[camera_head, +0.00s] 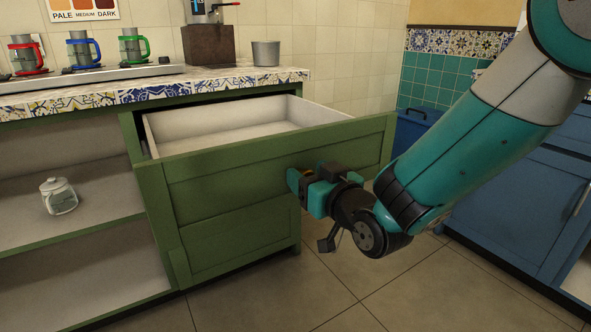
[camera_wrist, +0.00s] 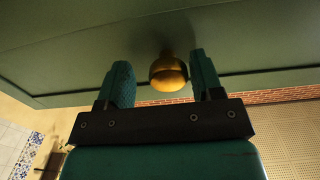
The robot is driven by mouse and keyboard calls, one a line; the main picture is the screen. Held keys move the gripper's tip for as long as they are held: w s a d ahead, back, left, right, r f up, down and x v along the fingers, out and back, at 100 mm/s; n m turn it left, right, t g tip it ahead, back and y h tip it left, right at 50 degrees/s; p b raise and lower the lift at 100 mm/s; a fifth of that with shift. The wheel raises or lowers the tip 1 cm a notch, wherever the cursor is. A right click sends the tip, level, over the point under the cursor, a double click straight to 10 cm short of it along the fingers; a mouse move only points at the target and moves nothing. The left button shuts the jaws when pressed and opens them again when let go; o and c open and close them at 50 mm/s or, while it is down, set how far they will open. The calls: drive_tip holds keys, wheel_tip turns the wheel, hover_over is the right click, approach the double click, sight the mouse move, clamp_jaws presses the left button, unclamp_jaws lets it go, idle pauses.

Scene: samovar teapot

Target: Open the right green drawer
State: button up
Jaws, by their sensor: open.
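The green drawer (camera_head: 240,160) at the top right of the green cabinet is pulled well out, and its pale, empty-looking inside (camera_head: 225,125) shows. My gripper (camera_head: 300,180) is at the drawer's front panel, right of its middle. In the wrist view the round brass knob (camera_wrist: 168,72) sits between the two teal fingers of my gripper (camera_wrist: 163,80). The fingers are open, with a gap to the knob on the left; contact on the right is hard to tell. In the head view my gripper mostly hides the knob.
A closed green drawer (camera_head: 232,240) lies below. Open shelves (camera_head: 90,220) at left hold a glass teapot (camera_head: 58,196). The tiled counter (camera_head: 150,92) carries coloured French presses and a metal pot (camera_head: 266,53). Blue cabinets (camera_head: 510,215) stand at right; the floor (camera_head: 400,290) between is clear.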

drive_tip(key=shift+a, duration=0.25)
drive_tip(key=shift+a, duration=0.15)
drive_tip(key=shift+c, duration=1)
drive_tip(key=shift+s, duration=0.1)
clamp_jaws()
drive_tip(key=x, duration=0.5)
drive_tip(key=shift+a, duration=0.1)
drive_tip(key=shift+o, duration=1)
unclamp_jaws()
